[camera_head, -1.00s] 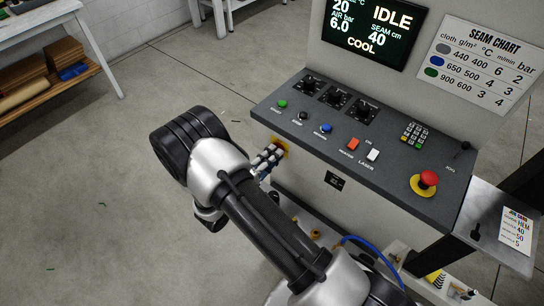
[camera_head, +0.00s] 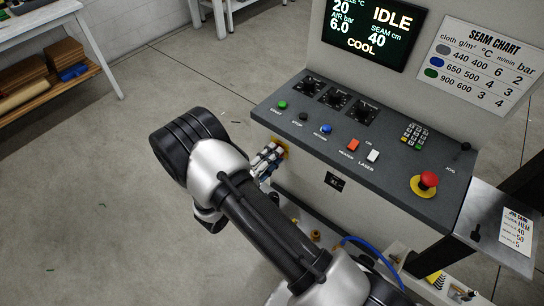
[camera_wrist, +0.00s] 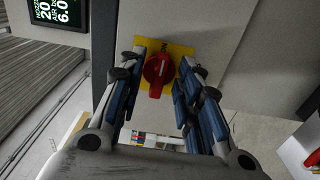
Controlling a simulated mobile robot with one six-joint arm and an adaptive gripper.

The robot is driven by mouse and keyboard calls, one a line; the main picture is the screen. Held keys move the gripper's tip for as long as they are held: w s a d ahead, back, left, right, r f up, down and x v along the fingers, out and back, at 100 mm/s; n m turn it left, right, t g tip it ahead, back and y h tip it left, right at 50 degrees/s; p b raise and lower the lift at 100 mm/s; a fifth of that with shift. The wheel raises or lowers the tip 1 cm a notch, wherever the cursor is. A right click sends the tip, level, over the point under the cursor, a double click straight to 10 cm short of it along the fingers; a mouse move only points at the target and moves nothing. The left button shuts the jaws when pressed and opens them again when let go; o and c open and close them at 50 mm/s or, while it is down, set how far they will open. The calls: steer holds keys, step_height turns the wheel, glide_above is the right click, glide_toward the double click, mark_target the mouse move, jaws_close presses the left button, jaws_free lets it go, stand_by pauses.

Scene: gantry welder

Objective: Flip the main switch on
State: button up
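The main switch (camera_wrist: 157,70) is a red rotary knob on a yellow plate (camera_wrist: 180,50) on the machine's side. In the wrist view its grip bar stands nearly upright, slightly tilted, with partly readable lettering above it. In the head view my gripper (camera_head: 267,160) is at the left end of the console, and only a bit of the yellow plate (camera_head: 285,150) shows behind the fingers.
The grey console (camera_head: 400,170) carries buttons, dials and a red emergency stop (camera_head: 428,180). The screen (camera_head: 374,28) reads IDLE and COOL. A blue hose (camera_head: 365,245) runs below the console. A table (camera_head: 45,18) stands at far left; the floor between is mostly clear.

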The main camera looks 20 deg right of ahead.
steer(key=v, duration=1.2)
steer(key=s+d+r+m+g+y, duration=0.2)
steer(key=s+d+r+m+g, duration=0.15)
steer(key=d+r+g, duration=0.35)
steer(key=s+d+r+m+g+y, duration=0.1)
steer(key=s+d+r+m+g, duration=0.1)
steer(key=s+d+r+g, duration=0.45)
steer(key=s+a+r+m+t+y, duration=0.1)
steer(key=s+a+r+t+y, duration=0.2)
steer(key=s+r+t+y, duration=0.4)
steer(key=s+r+y, duration=0.3)
steer(key=r+y, duration=0.1)
steer(key=r, duration=0.1)
steer(key=shift+a+t+y, duration=0.3)
steer(key=shift+a+t, duration=0.05)
steer(key=shift+a, duration=0.05)
steer(key=shift+d+r+m, duration=0.1)
steer(key=shift+m, duration=0.25)
